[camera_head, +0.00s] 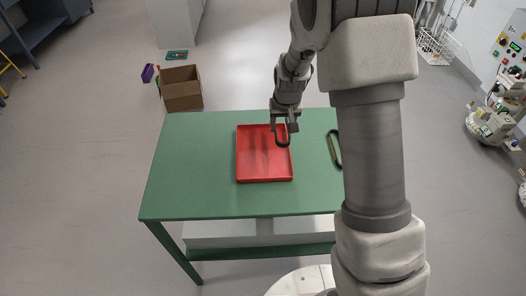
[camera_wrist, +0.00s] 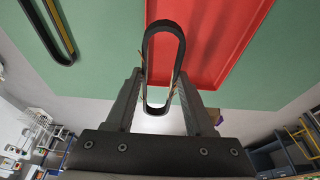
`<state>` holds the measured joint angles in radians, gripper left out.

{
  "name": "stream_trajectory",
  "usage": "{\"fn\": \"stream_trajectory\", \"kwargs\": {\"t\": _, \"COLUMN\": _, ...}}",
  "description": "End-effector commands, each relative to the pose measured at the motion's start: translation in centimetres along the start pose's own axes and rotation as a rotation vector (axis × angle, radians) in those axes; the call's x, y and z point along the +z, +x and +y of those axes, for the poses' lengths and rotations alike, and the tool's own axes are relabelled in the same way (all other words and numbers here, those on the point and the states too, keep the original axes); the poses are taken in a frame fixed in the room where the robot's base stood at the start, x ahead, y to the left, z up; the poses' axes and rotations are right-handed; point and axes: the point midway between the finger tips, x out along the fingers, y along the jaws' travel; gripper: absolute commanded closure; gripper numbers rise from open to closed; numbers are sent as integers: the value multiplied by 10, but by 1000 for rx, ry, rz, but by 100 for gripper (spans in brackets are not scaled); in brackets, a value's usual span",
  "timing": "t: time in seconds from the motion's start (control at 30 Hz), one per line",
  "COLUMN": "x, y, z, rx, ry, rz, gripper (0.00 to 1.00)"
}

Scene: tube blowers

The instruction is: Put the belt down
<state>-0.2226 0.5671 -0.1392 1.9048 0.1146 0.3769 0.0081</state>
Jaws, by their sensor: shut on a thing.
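My gripper (camera_head: 285,124) is above the back right part of a red tray (camera_head: 262,181) on the green table (camera_head: 190,170). In the wrist view my gripper (camera_wrist: 160,85) is shut on a black belt (camera_wrist: 163,28), a narrow closed loop. The belt (camera_head: 282,143) hangs down from the fingers over the tray. I cannot tell whether it touches the tray floor. The red tray (camera_wrist: 250,40) also shows behind the belt in the wrist view, and its visible floor looks empty. A second dark belt (camera_head: 334,148) lies on the table right of the tray, partly hidden by my arm.
The second belt (camera_wrist: 52,35) shows at the upper left of the wrist view. The table's left side is clear. A cardboard box (camera_head: 181,95) stands on the floor behind the table, near a purple item (camera_head: 148,73). Equipment (camera_head: 495,115) stands at the right.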

Motion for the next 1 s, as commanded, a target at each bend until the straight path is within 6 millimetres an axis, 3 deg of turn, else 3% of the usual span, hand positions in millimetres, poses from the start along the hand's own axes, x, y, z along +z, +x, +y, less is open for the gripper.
{"fn": "stream_trajectory", "kwargs": {"t": 0.1, "x": 17, "y": 12, "z": -26, "rx": 0, "ry": -6, "rz": -3, "gripper": 100}}
{"fn": "stream_trajectory", "kwargs": {"t": 0.33, "x": 36, "y": 27, "z": -55, "rx": 1, "ry": 1, "rz": -1, "gripper": 100}}
{"fn": "stream_trajectory", "kwargs": {"t": 0.53, "x": 41, "y": 38, "z": -58, "rx": 2, "ry": 5, "rz": -2, "gripper": 100}}
{"fn": "stream_trajectory", "kwargs": {"t": 0.73, "x": 50, "y": 65, "z": -58, "rx": 2, "ry": 4, "rz": -3, "gripper": 100}}
{"fn": "stream_trajectory", "kwargs": {"t": 1.0, "x": 50, "y": 67, "z": -58, "rx": 0, "ry": 4, "rz": 1, "gripper": 100}}
